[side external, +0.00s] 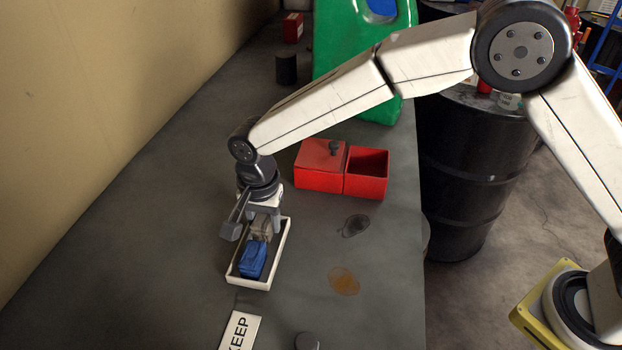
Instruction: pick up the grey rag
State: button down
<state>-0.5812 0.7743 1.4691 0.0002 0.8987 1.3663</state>
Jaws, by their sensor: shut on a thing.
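The grey rag (261,229) is a small grey-brown bundle in the far part of a white-rimmed tray (280,254). My gripper (263,222) points down over the far end of the tray and is shut on the grey rag. The rag is still low, at about the height of the tray rim; whether it touches the tray floor is hidden. A blue rag (253,260) lies in the near part of the tray, close in front of the grey one.
A red box with two parts (320,180), one lidded and one open, stands right of and beyond the tray. Dark and orange stains (344,281) mark the bench. A KEEP sign (240,331) lies in front. A green canister (335,50) and black drum (465,180) stand farther back.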

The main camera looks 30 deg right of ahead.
jog(key=s+d+r, duration=0.3)
jog(key=s+r, duration=0.2)
jog(key=s, duration=0.1)
jog(key=s+d+r, duration=0.3)
jog(key=s+r, duration=0.3)
jog(key=shift+s+d+r, duration=0.2)
jog(key=shift+d+r, duration=0.05)
jog(key=shift+r, duration=0.05)
dwell(0.5)
jog(key=c, duration=0.7)
grip_release()
jog(key=shift+c, duration=0.2)
jog(key=c, duration=0.6)
jog(key=s+a+f, duration=0.1)
jog(key=s+f, duration=0.1)
jog(key=s+a+f, duration=0.1)
jog(key=s+f, duration=0.1)
jog(key=s, duration=0.1)
jog(key=s+a+f, duration=0.2)
jog(key=shift+s+f, duration=0.2)
jog(key=shift+s, duration=0.2)
